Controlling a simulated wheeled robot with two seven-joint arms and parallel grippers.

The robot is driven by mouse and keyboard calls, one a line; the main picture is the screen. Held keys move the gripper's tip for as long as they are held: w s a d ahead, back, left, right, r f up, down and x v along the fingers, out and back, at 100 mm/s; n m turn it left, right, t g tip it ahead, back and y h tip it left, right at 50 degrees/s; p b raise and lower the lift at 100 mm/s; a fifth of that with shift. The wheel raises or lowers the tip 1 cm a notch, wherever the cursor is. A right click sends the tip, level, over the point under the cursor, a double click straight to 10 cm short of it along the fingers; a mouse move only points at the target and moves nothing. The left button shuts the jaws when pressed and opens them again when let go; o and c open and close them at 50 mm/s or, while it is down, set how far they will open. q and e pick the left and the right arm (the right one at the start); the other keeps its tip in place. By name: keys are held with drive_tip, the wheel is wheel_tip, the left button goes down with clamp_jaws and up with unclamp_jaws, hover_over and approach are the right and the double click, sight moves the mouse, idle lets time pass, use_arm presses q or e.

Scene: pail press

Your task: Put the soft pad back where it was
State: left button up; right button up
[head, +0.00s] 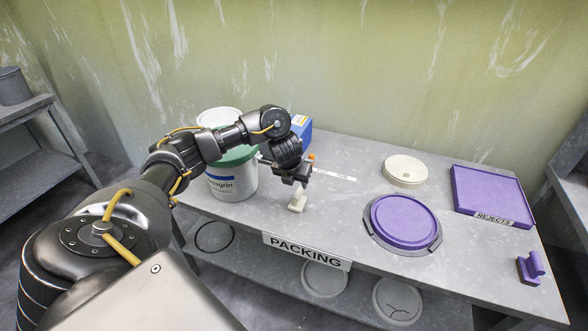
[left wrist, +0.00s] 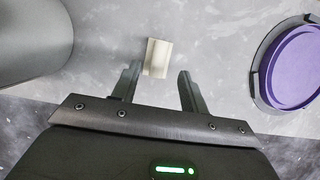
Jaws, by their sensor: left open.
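A small cream block (head: 297,201), which looks like the soft pad, stands on the grey table near the front edge, by the PACKING label. It also shows in the left wrist view (left wrist: 158,55), just beyond and between the fingertips. My left gripper (head: 295,182) is open right above the block in the head view. In the left wrist view its two fingers (left wrist: 158,82) are spread with a gap on both sides of the block. I cannot tell whether they touch it. My right gripper is not in view.
A white pail (head: 232,183) with a green rim stands left of the gripper, a blue box (head: 301,128) behind. To the right are a purple disc (head: 404,222) in a grey ring, a cream round lid (head: 405,170), a purple REJECTS tray (head: 490,194) and a purple handled block (head: 529,268).

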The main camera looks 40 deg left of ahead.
use_arm(q)
drive_tip(key=shift+p+v, duration=0.6)
drive_tip(key=shift+v, duration=1.35)
